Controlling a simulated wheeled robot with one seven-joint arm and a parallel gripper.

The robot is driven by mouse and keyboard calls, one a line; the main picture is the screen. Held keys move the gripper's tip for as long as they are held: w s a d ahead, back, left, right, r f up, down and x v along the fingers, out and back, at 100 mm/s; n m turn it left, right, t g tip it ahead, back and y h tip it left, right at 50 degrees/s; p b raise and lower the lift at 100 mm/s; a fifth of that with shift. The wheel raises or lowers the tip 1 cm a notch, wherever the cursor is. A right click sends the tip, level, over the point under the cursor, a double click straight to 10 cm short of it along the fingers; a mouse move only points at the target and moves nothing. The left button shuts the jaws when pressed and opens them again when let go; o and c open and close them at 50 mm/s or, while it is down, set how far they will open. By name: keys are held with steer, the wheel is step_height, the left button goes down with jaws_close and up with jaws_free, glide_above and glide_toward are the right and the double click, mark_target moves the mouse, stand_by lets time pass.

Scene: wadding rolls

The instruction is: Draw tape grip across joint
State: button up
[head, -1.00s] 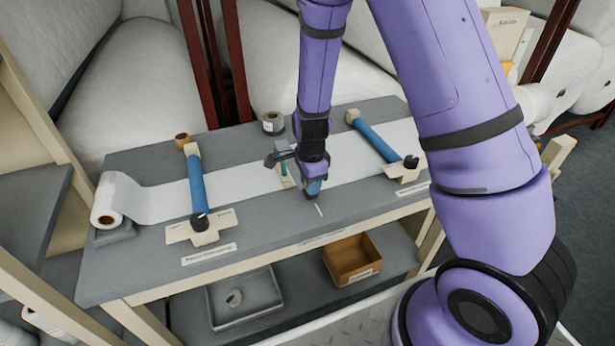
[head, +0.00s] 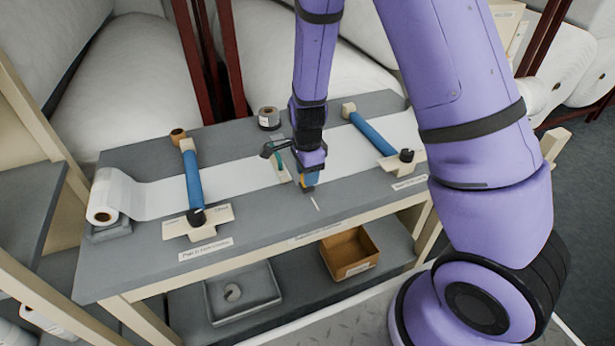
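A white strip of wadding (head: 235,176) runs across the grey bench (head: 262,218) from a roll (head: 108,198) at the left. Two blue clamp bars (head: 193,180) and (head: 373,136) lie across it. Between them, a narrow green and pale tape piece (head: 279,166) lies over the strip, partly hidden by my gripper. My gripper (head: 308,183) points down at the front edge of the strip, just right of the tape piece. A small blue and tan piece shows at its tip. The fingers are too small and covered to tell whether they hold it.
A thin white mark (head: 315,203) lies in front of my gripper. A grey tray (head: 243,293) and an open cardboard box (head: 350,254) sit on the lower shelf.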

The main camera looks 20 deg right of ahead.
step_height(320, 180, up, 9)
stand_by(0.3)
steer(key=shift+r, duration=0.1)
stand_by(0.4)
steer(key=s+d+r+n+t+y, duration=0.1)
steer(key=s+d+r+n, duration=0.1)
steer(key=s+r+n, duration=0.5)
steer(key=s+d+r+n+t, duration=0.1)
steer(key=s+d+r+n, duration=0.1)
steer(key=r, duration=0.8)
steer(key=s+d+r+n+t, duration=0.1)
steer(key=s+r+n, duration=0.3)
steer(key=s, duration=0.3)
steer(key=s+d+r+n+t+h, duration=0.1)
steer(key=s+d+r+n+t, duration=0.1)
steer(key=s+r+n, duration=0.2)
steer(key=shift+s+r+n, duration=0.35)
steer(key=shift+s+n, duration=0.15)
steer(key=shift+s, duration=1.4)
stand_by(1.0)
